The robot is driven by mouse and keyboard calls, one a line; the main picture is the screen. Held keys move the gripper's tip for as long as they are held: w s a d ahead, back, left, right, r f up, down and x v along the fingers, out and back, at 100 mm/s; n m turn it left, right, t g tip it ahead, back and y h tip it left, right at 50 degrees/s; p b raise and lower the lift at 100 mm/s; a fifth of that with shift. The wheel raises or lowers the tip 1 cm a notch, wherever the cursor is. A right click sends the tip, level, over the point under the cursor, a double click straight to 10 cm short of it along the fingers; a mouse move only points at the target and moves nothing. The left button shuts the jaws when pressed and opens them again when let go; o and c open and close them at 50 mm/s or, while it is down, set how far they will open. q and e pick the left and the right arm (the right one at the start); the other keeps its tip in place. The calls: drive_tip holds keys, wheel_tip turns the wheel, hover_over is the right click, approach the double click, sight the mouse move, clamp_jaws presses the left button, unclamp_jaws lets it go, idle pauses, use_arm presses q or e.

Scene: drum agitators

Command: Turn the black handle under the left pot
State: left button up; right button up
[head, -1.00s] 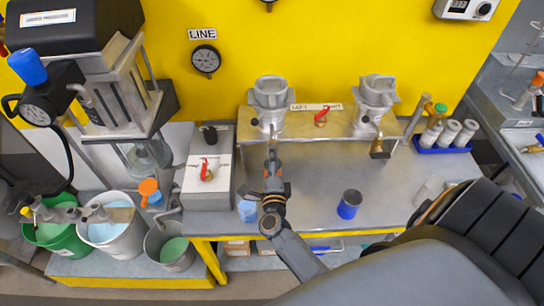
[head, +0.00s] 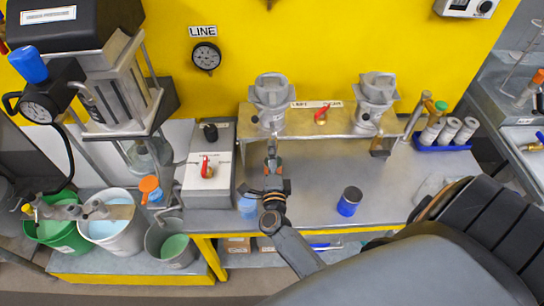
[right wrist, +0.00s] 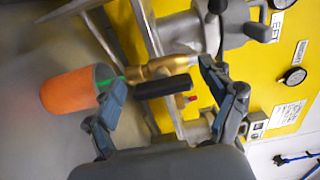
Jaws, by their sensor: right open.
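The left pot (head: 272,92) is a grey metal vessel on a shelf against the yellow wall. My right gripper (head: 272,162) is just below and in front of it. In the right wrist view, a brass valve (right wrist: 160,67) under the pot (right wrist: 232,22) carries the black handle (right wrist: 162,88). The handle lies between the parted blue-grey fingertips of my right gripper (right wrist: 152,88), with a gap visible on at least one side. Contact with the other finger cannot be told. In the head view, my gripper hides the handle. My left gripper is not in view.
The right pot (head: 376,92) stands on the same shelf, with a red valve (head: 320,117) between the pots. A blue cup (head: 349,201) stands on the bench to the right of my arm. An orange cylinder (right wrist: 72,90) is close to my finger in the wrist view.

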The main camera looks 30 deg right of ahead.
drive_tip(key=v, duration=1.2)
drive_tip(key=shift+s, duration=0.1)
